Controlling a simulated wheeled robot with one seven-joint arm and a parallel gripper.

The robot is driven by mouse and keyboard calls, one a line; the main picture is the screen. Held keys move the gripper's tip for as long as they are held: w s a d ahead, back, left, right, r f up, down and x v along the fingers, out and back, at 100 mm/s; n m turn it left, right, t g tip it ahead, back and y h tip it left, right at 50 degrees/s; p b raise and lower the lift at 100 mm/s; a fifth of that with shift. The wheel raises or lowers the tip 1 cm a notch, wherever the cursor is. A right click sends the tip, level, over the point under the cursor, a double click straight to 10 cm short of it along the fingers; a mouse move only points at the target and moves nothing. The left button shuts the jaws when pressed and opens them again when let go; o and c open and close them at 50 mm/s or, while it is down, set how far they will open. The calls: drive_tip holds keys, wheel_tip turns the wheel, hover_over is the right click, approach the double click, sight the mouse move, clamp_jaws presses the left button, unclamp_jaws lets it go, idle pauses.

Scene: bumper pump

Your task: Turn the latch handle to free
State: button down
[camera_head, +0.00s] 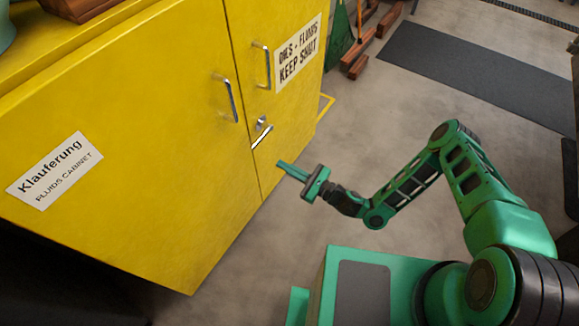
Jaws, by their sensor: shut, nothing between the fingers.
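The latch handle (262,136) is a small silver lever on the right door of the yellow fluids cabinet (160,90), close to the seam between the doors. It slants down to the left from its pivot. My gripper (281,164) is green, shut and empty. Its fingertips point left toward the cabinet, a little below and to the right of the handle in the picture. They look apart from the handle. Both cabinet doors look closed.
Two upright silver pull handles, one on the left door (230,100) and one on the right door (263,66), sit above the latch. Bare concrete floor (375,125) lies right of the cabinet. A dark mat (470,75) and reddish-brown blocks (355,58) lie farther back.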

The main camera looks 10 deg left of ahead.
drive_tip(key=w+a+r, duration=0.2)
drive_tip(key=a+r, duration=0.2)
drive_tip(key=a, duration=0.3)
drive_tip(key=shift+r, duration=0.1)
idle(0.4)
